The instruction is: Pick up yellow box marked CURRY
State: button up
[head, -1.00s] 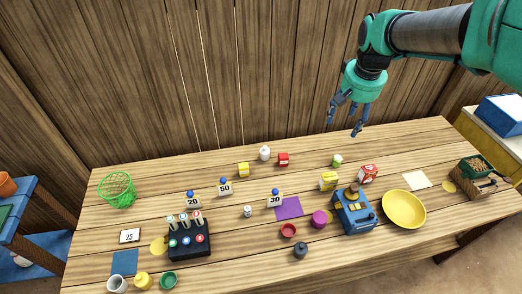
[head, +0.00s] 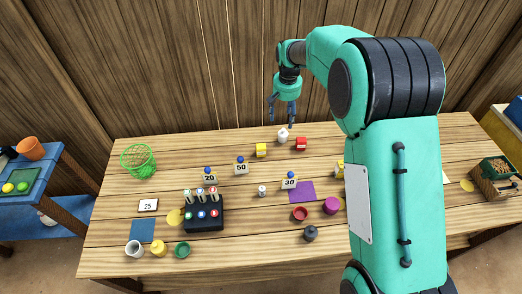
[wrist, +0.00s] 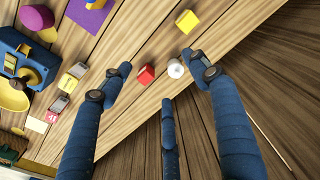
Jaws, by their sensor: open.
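A small yellow box (head: 261,150) stands near the back edge of the table, left of a white bottle; it also shows in the wrist view (wrist: 187,21). Its lettering is too small to read. A second yellow item (head: 340,168) is mostly hidden behind my arm; a yellow and white item (wrist: 75,77) shows at the left in the wrist view. I cannot read CURRY on either. My gripper (head: 281,122) is open and empty, above the table's back edge near the white bottle. Its spread fingers (wrist: 158,65) show in the wrist view, apart from the yellow box.
A white bottle (head: 283,136) and a red box (head: 301,144) stand close to the yellow box. Number stands, including the 50 stand (head: 241,166), are in front. A green basket (head: 138,160) stands at left. The wooden wall (head: 180,70) rises behind the table.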

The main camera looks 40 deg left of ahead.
jog(key=n, duration=0.1)
send_over(261, 146)
notch_tip(261, 146, down, 10)
jog(key=shift+a+r, duration=0.1)
jog(key=shift+r, duration=0.05)
jog(key=shift+f, duration=4.3)
jog(key=shift+f, duration=0.1)
jog(key=shift+f, duration=2.5)
jog(key=c, duration=1.3)
